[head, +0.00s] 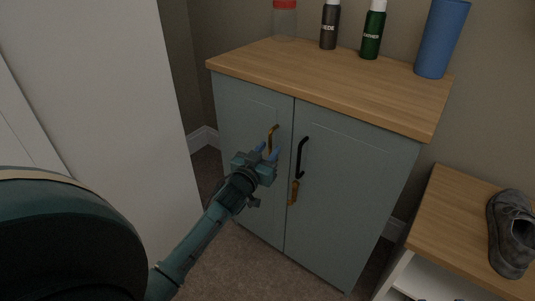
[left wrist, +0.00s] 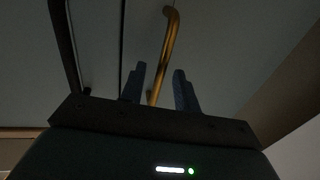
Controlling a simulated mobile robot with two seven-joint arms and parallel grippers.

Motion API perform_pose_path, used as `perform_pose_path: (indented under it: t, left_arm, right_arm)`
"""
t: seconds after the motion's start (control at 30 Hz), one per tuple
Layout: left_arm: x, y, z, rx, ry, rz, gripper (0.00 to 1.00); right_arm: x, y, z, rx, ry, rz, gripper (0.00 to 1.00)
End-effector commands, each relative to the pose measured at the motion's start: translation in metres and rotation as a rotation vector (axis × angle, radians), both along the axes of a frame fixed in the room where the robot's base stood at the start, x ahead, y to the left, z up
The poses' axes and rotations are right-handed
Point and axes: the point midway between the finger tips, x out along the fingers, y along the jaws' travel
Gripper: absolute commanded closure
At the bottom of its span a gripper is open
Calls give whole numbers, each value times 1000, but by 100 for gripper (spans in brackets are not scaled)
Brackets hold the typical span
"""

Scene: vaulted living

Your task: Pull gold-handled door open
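A grey-blue cabinet with two doors stands ahead in the head view. Its left door (head: 240,115) has a gold handle (head: 272,136) near the middle seam, and the door looks closed. The right door (head: 345,190) has a black handle (head: 301,157). My left gripper (head: 268,152) is at the lower part of the gold handle. In the left wrist view, the gold handle (left wrist: 169,45) runs down between the two open blue fingers (left wrist: 160,92), with gaps on both sides. Whether the fingertips reach fully around it is hard to tell. My right gripper is not in view.
An orange-brown tag (head: 293,193) hangs below the black handle. Bottles and a blue cylinder (head: 442,38) stand on the wooden top (head: 330,78). A low bench with a grey shoe (head: 511,234) is at the right. A white panel (head: 120,110) is at the left.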

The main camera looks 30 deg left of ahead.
Motion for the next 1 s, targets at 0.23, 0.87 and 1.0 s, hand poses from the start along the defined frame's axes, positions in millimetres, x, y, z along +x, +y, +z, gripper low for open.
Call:
perform_pose_path:
  t: [0.23, 0.87, 1.0]
  left_arm:
    - [1, 0, 0, 1, 1, 0, 69]
    - [1, 0, 0, 0, 0, 0, 100]
    - [1, 0, 0, 0, 0, 0, 100]
  right_arm:
    - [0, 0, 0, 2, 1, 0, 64]
    - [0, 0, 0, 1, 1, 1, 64]
    - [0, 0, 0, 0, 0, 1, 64]
